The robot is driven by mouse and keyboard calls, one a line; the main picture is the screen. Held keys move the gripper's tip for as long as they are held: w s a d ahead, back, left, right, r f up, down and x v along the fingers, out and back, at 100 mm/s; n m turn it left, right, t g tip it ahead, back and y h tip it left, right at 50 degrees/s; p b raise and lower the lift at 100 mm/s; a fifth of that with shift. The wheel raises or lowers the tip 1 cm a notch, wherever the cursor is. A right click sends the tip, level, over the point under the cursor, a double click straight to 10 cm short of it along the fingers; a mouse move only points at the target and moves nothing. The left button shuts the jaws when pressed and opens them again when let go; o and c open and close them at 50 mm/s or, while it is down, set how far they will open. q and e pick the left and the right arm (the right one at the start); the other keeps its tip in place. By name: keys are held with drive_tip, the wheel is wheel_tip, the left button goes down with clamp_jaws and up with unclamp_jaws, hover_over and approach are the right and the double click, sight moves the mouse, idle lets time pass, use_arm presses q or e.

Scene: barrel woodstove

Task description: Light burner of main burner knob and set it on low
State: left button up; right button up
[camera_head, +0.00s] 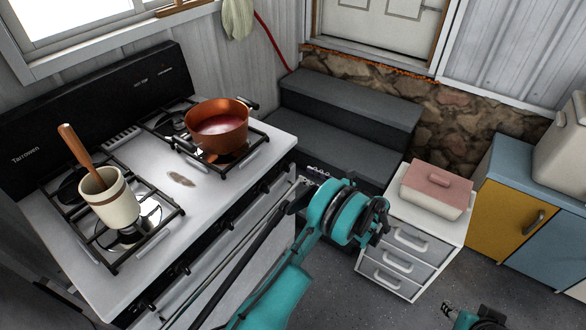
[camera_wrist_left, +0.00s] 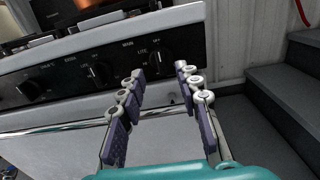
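The stove (camera_head: 178,182) has black knobs along its front panel. In the left wrist view the rightmost knob (camera_wrist_left: 160,59), under the word MAIN, has LITE and OFF marks around it. My left gripper (camera_wrist_left: 160,72) is open, its two fingers spread before this knob, one on either side. I cannot tell if they touch it. In the head view the left gripper (camera_head: 303,186) is at the right end of the stove front, and my arm hides part of the panel. No flame shows on any burner. Only a piece of my right arm shows at the bottom edge.
A copper pot (camera_head: 218,130) with red contents stands on the right back burner area. A cream crock (camera_head: 110,203) with a wooden handle stands at the left. Dark steps (camera_head: 340,135) and a white drawer unit (camera_head: 400,250) stand right of the stove.

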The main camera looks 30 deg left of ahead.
sight(289, 166)
use_arm(q)
drive_tip(key=a+b, duration=0.1)
drive_tip(key=a, duration=0.2)
drive_tip(key=a+b, duration=0.1)
drive_tip(key=a, duration=0.2)
drive_tip(key=shift+w+a+f, duration=0.1)
drive_tip(key=shift+w+a, duration=0.1)
drive_tip(key=shift+a, duration=0.5)
clamp_jaws()
